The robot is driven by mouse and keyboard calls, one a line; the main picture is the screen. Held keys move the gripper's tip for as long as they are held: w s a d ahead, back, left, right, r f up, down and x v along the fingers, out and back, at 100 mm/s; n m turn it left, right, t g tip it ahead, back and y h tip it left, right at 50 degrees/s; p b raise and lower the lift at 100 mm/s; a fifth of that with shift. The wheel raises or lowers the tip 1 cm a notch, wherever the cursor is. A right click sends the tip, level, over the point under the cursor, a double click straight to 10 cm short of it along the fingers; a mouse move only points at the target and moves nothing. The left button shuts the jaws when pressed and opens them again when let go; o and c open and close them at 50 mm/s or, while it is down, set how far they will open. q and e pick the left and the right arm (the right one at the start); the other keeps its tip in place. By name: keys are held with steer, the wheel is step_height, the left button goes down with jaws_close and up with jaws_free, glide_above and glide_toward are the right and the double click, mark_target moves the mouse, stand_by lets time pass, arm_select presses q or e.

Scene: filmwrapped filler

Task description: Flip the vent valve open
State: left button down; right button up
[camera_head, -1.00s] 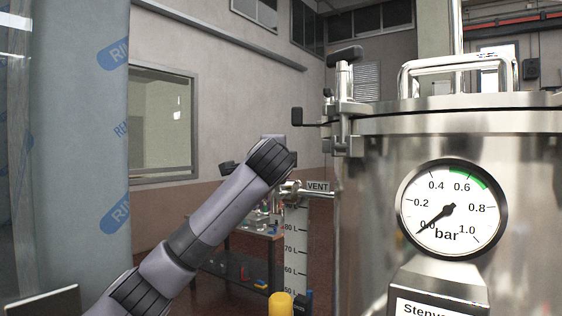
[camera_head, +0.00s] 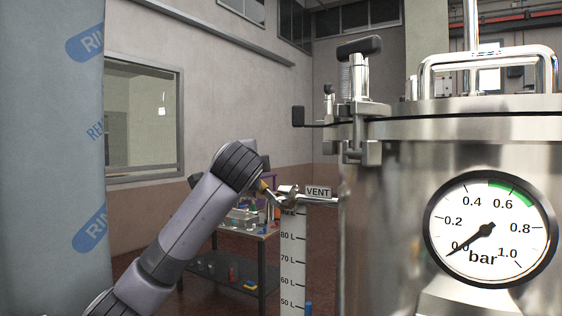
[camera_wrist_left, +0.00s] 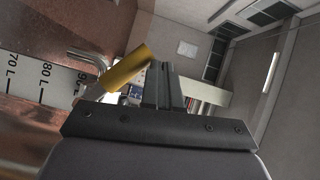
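The vent valve (camera_head: 287,190) sits on a thin metal pipe left of the steel tank (camera_head: 400,170), beside a VENT label (camera_head: 318,192). Its yellow handle (camera_wrist_left: 127,67) slants up to the right in the left wrist view. In the head view only a small yellow bit shows beside my left wrist. My left gripper (camera_wrist_left: 161,75) has its dark fingers together, with nothing seen between them. They are just right of the handle's end, close to it; I cannot tell whether they touch. In the head view my wrist hides the fingers. My right gripper is out of view.
A pressure gauge (camera_head: 490,229) on the tank front points near 0.0 bar. A clamp with a black knob (camera_head: 359,47) stands at the tank's rim. A litre scale (camera_head: 293,260) hangs below the valve. A cluttered table (camera_head: 240,228) stands behind; a film-wrapped column is left.

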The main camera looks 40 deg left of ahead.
arm_select(q)
steer(key=shift+s+a+f+n+g+h+p, duration=0.1)
steer(key=shift+a+f+n+g+h+p, duration=0.4)
steer(key=shift+a+f+n, duration=0.5)
steer(key=shift+s+a+f+n+g+h+p, duration=0.15)
steer(key=shift+a+f+n+h+p, duration=0.45)
steer(key=shift+f, duration=0.65)
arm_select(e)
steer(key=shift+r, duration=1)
arm_select(q)
steer(key=shift+w+a, duration=0.15)
steer(key=shift+r, duration=0.15)
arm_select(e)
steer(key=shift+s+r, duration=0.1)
